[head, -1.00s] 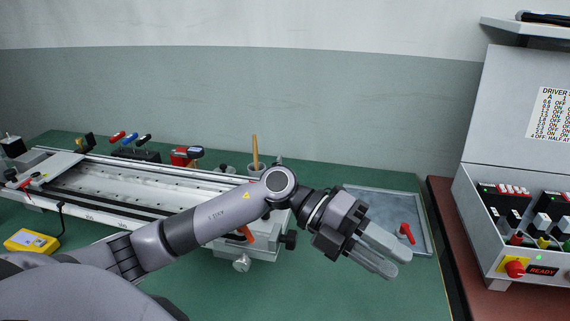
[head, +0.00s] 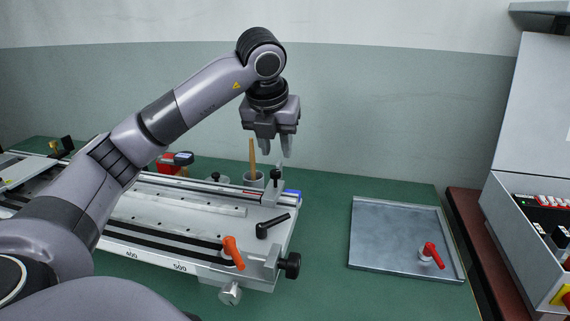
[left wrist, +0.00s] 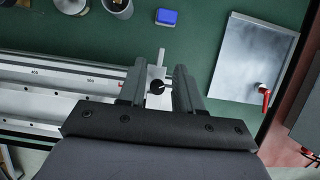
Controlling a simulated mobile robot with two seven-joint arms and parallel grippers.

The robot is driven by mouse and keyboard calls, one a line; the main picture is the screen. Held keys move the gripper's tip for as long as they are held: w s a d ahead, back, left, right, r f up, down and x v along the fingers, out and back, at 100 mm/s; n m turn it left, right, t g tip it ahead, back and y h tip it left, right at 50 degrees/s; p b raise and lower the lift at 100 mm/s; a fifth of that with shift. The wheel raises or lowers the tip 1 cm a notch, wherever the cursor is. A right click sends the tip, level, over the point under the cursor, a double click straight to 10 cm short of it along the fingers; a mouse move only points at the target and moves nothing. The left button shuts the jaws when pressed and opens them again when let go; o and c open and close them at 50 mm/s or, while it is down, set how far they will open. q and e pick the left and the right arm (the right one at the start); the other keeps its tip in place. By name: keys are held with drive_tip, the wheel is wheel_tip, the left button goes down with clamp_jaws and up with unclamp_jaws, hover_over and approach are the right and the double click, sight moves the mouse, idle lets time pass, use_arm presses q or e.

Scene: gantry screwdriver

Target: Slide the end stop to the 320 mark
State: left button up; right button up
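The end stop (head: 271,193) is a pale metal block with an upright black knob (head: 275,175) at the right end of the gantry's rear rail. My left gripper (head: 275,150) points down above it, open and empty, its fingertips apart from the knob. In the left wrist view, the black knob (left wrist: 157,87) appears between the two fingers (left wrist: 159,92), with the pale block partly hidden by them. A scale (left wrist: 60,80) runs along the rail left of the block, with a small red mark beside it. My right gripper is out of view.
An orange lever (head: 233,252) and a black lever (head: 272,225) stand on the gantry's right end. A cup with a wooden handle (head: 253,178) stands close behind the rail. A metal tray (head: 385,240) with a red lever (head: 430,253) lies right. Green bench between is clear.

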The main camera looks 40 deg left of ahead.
sight(279, 163)
use_arm(q)
drive_tip(key=x, duration=0.5)
drive_tip(key=shift+s+f+b, duration=0.1)
drive_tip(key=shift+f+b, duration=0.1)
drive_tip(key=shift+b, duration=0.1)
drive_tip(key=shift+w+a+f, duration=0.1)
drive_tip(key=shift+w+f, duration=0.1)
drive_tip(key=shift+f, duration=0.25)
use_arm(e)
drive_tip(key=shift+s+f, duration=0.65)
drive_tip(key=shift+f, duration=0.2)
use_arm(q)
drive_tip(key=shift+c, duration=0.3)
clamp_jaws()
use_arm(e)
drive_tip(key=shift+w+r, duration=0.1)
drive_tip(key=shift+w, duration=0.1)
